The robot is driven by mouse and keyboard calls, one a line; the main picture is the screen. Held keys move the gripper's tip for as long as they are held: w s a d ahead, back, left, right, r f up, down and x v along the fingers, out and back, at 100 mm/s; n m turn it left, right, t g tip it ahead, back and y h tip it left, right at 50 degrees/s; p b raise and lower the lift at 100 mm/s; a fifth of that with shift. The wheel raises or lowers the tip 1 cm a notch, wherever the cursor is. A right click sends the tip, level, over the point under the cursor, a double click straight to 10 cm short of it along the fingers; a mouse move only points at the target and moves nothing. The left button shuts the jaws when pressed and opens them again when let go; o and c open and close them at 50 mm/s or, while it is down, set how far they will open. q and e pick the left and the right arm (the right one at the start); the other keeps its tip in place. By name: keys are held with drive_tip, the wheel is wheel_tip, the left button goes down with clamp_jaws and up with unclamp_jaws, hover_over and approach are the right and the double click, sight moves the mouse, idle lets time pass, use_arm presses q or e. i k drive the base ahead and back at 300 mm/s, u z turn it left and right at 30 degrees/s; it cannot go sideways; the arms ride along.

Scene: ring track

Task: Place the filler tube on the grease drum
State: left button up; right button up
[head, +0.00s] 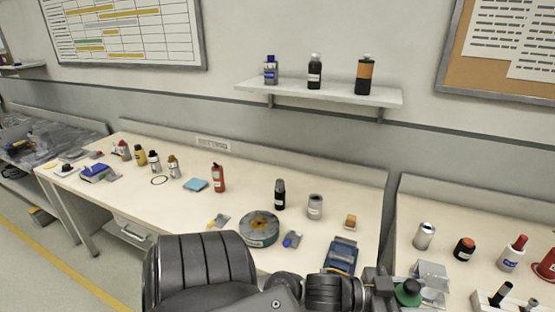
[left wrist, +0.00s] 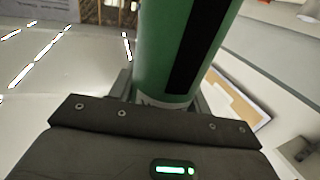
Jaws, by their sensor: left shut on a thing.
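The filler tube is a green cylinder with a black stripe; in the left wrist view the tube (left wrist: 178,55) stands up between the jaws of my left gripper (left wrist: 165,98). In the head view the left gripper (head: 385,288) is at the bottom right, shut on the tube, whose dark green round end (head: 408,292) shows beside it. A squat round grey-green thing with a tan top (head: 259,228) sits on the middle table; I cannot tell for sure that it is the grease drum. My right gripper is in neither view.
The middle table (head: 340,205) holds several bottles, a grey can (head: 315,207) and a blue device (head: 341,256) near the front edge. A gap separates it from the right table (head: 415,205), which holds a can, a jar and bottles. A wall shelf (head: 320,92) carries three bottles.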

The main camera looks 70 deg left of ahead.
sight(259, 224)
drive_tip(key=u, duration=0.65)
drive_tip(key=i, duration=0.8)
drive_tip(key=u, duration=1.15)
drive_tip(key=i, duration=0.3)
drive_tip(key=u, duration=0.3)
